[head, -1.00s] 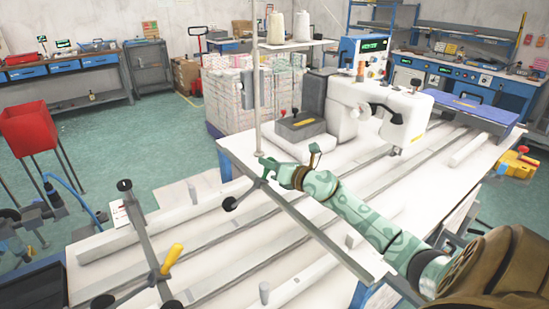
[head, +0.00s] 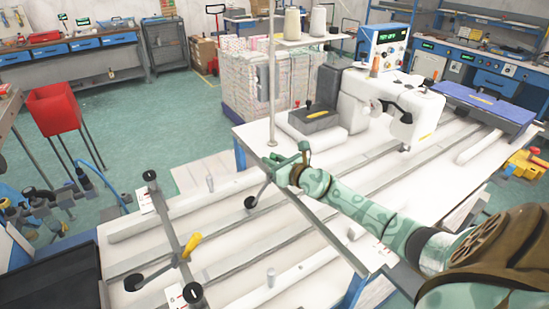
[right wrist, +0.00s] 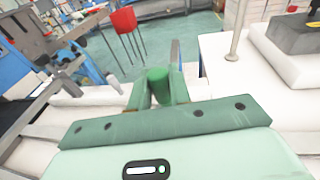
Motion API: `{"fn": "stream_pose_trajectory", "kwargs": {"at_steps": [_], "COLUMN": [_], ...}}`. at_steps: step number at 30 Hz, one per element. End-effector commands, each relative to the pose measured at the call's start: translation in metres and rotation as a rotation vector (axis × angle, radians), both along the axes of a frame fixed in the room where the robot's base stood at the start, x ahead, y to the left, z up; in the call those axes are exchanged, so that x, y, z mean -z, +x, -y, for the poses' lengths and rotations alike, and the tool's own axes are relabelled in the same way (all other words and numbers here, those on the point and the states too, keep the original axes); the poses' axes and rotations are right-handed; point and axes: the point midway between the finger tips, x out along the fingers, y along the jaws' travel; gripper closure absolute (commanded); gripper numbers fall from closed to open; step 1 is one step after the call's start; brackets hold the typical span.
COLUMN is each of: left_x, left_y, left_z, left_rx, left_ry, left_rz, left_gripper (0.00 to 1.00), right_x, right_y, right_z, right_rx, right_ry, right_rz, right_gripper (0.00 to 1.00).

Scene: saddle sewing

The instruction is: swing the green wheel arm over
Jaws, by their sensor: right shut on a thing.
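My right gripper (head: 284,168) is over the white table, near the foot of a thin upright post. In the right wrist view, its fingers (right wrist: 158,92) are closed around a short, darker green cylinder (right wrist: 158,76), which looks like the grip of the green wheel arm. In the head view that grip is mostly hidden by the gripper. A thin rod with a black round wheel or knob (head: 250,202) hangs just left of and below the gripper. A grey bar (head: 332,232) runs from beside the gripper toward the table's front edge. My left gripper is not in view.
A white sewing machine (head: 362,97) stands behind the gripper on the table. A crossbar with a yellow handle (head: 192,243) lies at the table's left. Long white and grey rails (head: 215,258) cross the table. A red bin (head: 54,108) stands on the floor at left.

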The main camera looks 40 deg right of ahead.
Motion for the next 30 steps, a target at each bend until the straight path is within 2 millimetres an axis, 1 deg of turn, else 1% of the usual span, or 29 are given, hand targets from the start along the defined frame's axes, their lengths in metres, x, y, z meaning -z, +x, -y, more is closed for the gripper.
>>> {"fn": "stream_pose_trajectory", "kwargs": {"at_steps": [8,9,10,11,19,22,26,29,30], "left_x": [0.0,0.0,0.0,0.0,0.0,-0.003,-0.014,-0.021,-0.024], "left_y": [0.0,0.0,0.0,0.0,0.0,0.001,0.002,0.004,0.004], "left_z": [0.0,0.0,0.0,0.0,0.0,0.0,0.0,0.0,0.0], "left_rx": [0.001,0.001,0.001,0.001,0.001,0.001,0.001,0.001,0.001], "left_ry": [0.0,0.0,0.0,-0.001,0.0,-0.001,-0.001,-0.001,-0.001], "left_rz": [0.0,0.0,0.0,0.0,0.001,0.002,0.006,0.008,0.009], "left_gripper": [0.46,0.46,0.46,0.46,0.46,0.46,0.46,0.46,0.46], "right_x": [-0.002,-0.002,-0.002,-0.001,-0.001,-0.002,-0.007,-0.01,-0.01], "right_y": [0.001,0.0,0.0,0.0,0.0,-0.006,-0.027,-0.053,-0.064], "right_z": [0.001,0.0,0.0,0.0,0.0,0.001,0.001,0.002,0.003], "right_rx": [0.0,0.0,0.0,0.0,-0.001,-0.001,-0.002,-0.002,-0.002], "right_ry": [-0.009,-0.009,-0.008,-0.008,-0.004,-0.004,-0.005,-0.006,-0.006], "right_rz": [0.004,0.003,0.003,0.003,0.001,-0.001,-0.001,-0.003,-0.004], "right_gripper": [1.0,0.72,0.64,0.6,0.6,0.6,0.6,0.6,0.6]}}
